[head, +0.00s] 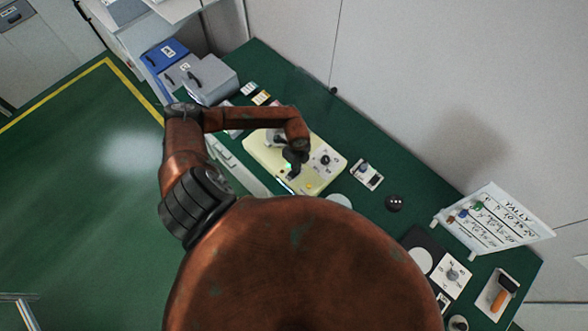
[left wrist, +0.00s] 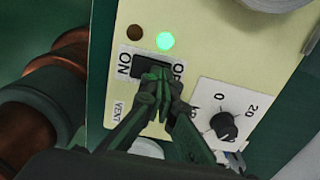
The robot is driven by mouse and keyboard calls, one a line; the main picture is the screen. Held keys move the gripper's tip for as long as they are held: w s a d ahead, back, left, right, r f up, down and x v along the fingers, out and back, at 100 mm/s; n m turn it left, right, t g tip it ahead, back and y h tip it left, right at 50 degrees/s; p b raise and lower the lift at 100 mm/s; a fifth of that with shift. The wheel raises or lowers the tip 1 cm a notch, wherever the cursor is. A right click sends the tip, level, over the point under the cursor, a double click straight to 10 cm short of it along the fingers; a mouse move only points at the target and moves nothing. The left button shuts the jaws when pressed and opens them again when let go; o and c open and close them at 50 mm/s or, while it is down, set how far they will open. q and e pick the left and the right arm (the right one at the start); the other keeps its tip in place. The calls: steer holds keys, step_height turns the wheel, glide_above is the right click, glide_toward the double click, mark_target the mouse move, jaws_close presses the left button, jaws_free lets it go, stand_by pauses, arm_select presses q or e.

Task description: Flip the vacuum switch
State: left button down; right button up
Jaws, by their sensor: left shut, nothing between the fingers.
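The vacuum switch is a black rocker (left wrist: 146,66) on a white plate marked ON and OFF in the left wrist view. My left gripper (left wrist: 160,76) is shut and empty, its fingertips over the OFF end of the rocker; whether they touch it I cannot tell. They hide part of the rocker and the OFF lettering. A green lamp (left wrist: 165,41) glows beside the switch, and a dark brown lamp (left wrist: 134,32) is unlit. In the head view my left gripper (head: 294,160) is over the cream panel (head: 262,160), hiding the switch. My right gripper is not in view.
A dial (left wrist: 223,125) with a black knob sits right of the switch. On the green bench stand a small switch box (head: 366,175), a black round thing (head: 394,203) and a tally board (head: 495,217). Grey and blue bins (head: 210,80) stand behind my left arm.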

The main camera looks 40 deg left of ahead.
arm_select(q)
steer(key=shift+f, duration=0.25)
steer(key=shift+r, duration=0.1)
step_height(320, 180, up, 3)
steer(key=shift+f+p, duration=0.1)
steer(key=shift+p, duration=1.1)
steer(key=shift+r+p, duration=1.65)
steer(key=shift+r, duration=0.45)
steer(key=shift+f, duration=0.1)
